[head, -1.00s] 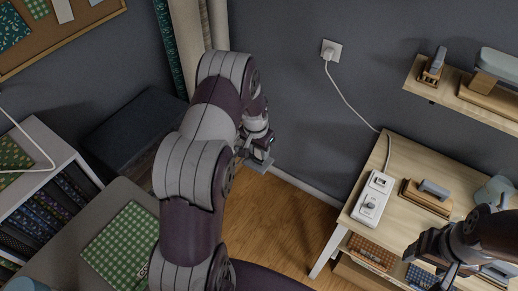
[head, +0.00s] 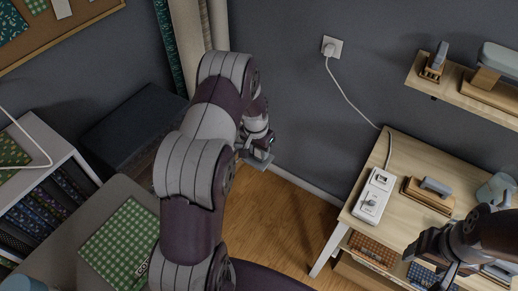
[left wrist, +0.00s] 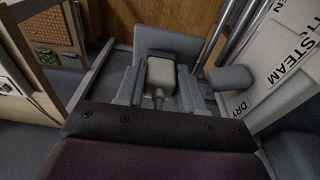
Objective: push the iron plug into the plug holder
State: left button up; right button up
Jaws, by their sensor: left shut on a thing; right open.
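In the left wrist view my left gripper (left wrist: 159,88) is shut on a grey plug (left wrist: 161,72) with a short neck and cord toward the camera. A flat grey plate, perhaps part of the plug holder (left wrist: 168,41), stands just beyond the plug. I cannot tell whether the plug touches it or is inside it. In the head view my left gripper (head: 257,149) is low over the floor near the wall, and the plug is too small to make out. My right gripper (head: 452,272) is open and empty by the wooden table's front edge.
A wooden table (head: 411,157) at right carries a white power strip (head: 374,196) and a block with a grey handle (head: 429,195). A shelf (head: 452,96) hangs above. A panel lettered STEAM (left wrist: 284,72) stands close right of my left gripper. Wood floor (head: 290,219) is open between.

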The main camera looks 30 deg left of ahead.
pick_arm(q)
jog(key=o, duration=1.2)
jog(key=shift+o, duration=0.2)
notch_tip(320, 180, up, 13)
jog(key=s+b, duration=0.1)
jog(key=b, duration=0.1)
jog(key=shift+s+f+b, duration=0.2)
jog(key=shift+s+b, duration=0.05)
jog(key=shift+b, duration=0.05)
